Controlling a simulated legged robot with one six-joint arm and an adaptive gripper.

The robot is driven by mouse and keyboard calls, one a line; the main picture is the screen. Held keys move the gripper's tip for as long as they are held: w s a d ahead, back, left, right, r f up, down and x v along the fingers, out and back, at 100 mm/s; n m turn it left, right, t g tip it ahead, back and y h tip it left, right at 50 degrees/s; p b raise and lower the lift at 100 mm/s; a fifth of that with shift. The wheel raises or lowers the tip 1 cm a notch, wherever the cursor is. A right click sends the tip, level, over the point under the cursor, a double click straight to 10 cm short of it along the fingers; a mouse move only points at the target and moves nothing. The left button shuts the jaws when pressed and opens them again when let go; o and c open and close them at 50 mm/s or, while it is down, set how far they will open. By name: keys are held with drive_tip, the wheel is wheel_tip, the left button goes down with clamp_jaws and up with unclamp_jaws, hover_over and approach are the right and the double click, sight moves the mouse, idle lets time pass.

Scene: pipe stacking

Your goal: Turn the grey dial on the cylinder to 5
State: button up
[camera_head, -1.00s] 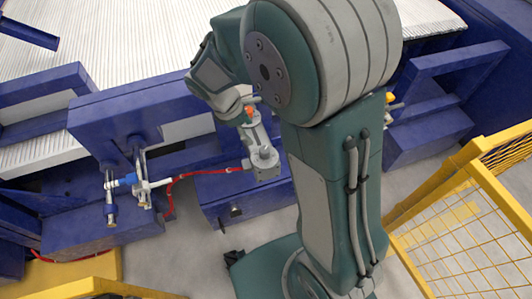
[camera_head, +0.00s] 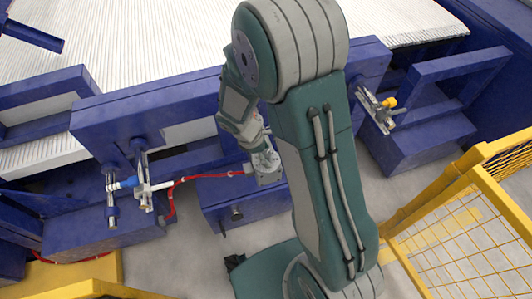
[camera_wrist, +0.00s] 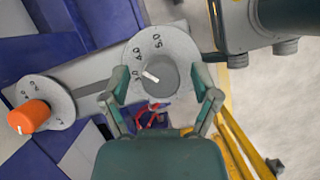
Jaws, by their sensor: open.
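The grey dial (camera_wrist: 158,80) sits on a round light-grey plate with printed numbers (camera_wrist: 165,45), among them 4.0 and 5.0. A white mark on the dial lies left of its middle; its exact reading is hard to tell. My gripper (camera_wrist: 160,84) is open, with one finger at each side of the dial in the wrist view; contact cannot be told. In the head view my gripper (camera_head: 262,150) is just above the grey metal unit (camera_head: 268,176) on a blue block, and the dial is hidden there.
An orange knob (camera_wrist: 30,116) on its own numbered plate is left of the grey dial. A yellow mesh fence (camera_head: 460,210) stands at the right.

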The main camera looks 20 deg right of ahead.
clamp_jaws()
drive_tip(key=shift+m, duration=0.4)
idle(0.5)
drive_tip(key=m+g+y, duration=0.1)
drive_tip(key=m, duration=0.3)
drive_tip(key=shift+m+g, duration=0.3)
drive_tip(key=shift+g, duration=0.1)
drive_tip(key=shift+m+g+y, duration=0.5)
drive_tip(key=shift+m+y, duration=0.3)
drive_tip(key=shift+m, duration=1.5)
